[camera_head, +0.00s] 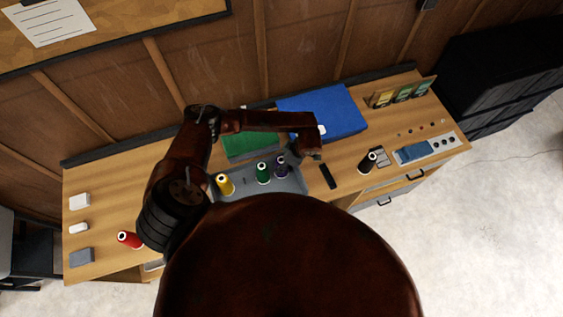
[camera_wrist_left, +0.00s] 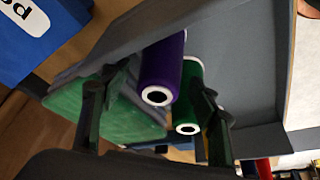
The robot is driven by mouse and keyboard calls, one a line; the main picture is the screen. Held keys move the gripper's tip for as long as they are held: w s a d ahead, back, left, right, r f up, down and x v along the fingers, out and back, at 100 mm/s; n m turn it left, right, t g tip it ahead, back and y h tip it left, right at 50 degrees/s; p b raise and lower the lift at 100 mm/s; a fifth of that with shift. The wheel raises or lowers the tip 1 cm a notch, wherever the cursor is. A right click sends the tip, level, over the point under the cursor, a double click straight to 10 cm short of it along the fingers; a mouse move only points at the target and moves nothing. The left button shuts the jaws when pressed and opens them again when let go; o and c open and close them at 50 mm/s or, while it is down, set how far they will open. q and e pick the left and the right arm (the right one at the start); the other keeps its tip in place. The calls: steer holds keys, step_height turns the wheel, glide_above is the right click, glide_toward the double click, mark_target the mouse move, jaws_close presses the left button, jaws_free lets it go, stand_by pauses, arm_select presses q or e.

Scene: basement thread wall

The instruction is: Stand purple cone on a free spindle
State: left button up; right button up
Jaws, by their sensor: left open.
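The purple cone (camera_head: 281,168) stands at the right end of the grey tray (camera_head: 296,186), next to the green cone (camera_head: 263,173). The yellow cone (camera_head: 225,184) stands further left, and a small dark spindle (camera_head: 244,181) shows between yellow and green. My left gripper (camera_head: 291,158) is open at the purple cone, partly hiding it. In the left wrist view the purple cone (camera_wrist_left: 163,68) shows between the spread fingers, with the green cone (camera_wrist_left: 189,98) close beside it, behind the right finger. Contact cannot be told. My right gripper is not in view.
A black cone (camera_head: 367,161) stands to the right and a red cone (camera_head: 129,239) to the left on the wooden bench. A blue box (camera_head: 325,108) and a green box (camera_head: 247,145) lie behind the tray. Small white and grey blocks are at far left.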

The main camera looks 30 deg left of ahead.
arm_select(q)
steer(key=v, duration=1)
steer(key=shift+r, duration=0.15)
